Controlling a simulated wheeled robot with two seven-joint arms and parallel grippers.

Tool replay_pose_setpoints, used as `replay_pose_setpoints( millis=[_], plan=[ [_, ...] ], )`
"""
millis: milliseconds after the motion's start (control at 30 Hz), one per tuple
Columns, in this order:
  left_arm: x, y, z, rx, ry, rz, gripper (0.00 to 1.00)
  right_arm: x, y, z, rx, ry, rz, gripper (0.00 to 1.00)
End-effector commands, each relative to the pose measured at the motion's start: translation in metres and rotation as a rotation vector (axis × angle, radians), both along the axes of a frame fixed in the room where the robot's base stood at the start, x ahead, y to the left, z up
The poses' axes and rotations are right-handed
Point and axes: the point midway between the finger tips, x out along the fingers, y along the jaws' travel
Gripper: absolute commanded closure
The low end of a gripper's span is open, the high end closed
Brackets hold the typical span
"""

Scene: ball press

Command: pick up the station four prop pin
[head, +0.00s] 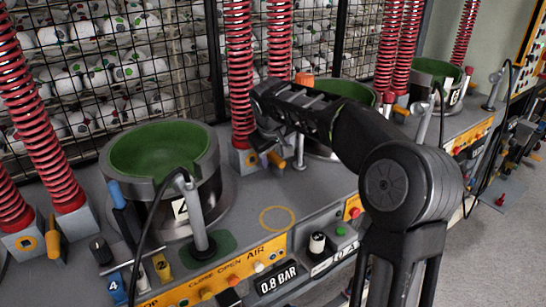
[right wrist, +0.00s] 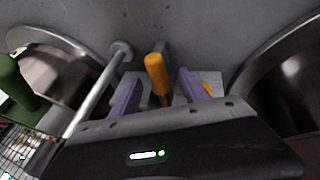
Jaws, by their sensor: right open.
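An orange-handled pin (head: 277,160) sits by the grey block at the foot of a red spring, right of the green-lined bowl (head: 160,150) marked 4. I take it to be the station four prop pin. In the right wrist view the orange pin (right wrist: 156,74) stands between the two purple-tinted fingers of my right gripper (right wrist: 157,88). The fingers are open, one on each side, with gaps showing. In the head view my right gripper (head: 264,138) reaches down beside the spring, and its fingertips are mostly hidden. My left gripper is not in view.
Another orange-handled pin (head: 53,240) stands by the left spring block. A grey post (head: 194,205) with a cable stands before the bowl. A painted orange ring (head: 277,219) marks bare deck. Red springs (head: 238,70) and a wire cage (head: 110,60) of balls stand behind.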

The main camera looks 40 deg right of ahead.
Motion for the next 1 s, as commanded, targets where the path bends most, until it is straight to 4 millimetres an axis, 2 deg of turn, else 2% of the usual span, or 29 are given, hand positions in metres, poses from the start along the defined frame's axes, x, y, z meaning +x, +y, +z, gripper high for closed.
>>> replay_pose_setpoints(
  millis=[367,1000],
  plan=[
    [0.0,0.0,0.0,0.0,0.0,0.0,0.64,-0.0002,0.0001,0.0004,0.0,0.0,0.0,0.49],
    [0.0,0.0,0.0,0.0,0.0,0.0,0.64,-0.0001,0.0002,0.0003,0.0,0.0,0.0,1.0]
  ],
)
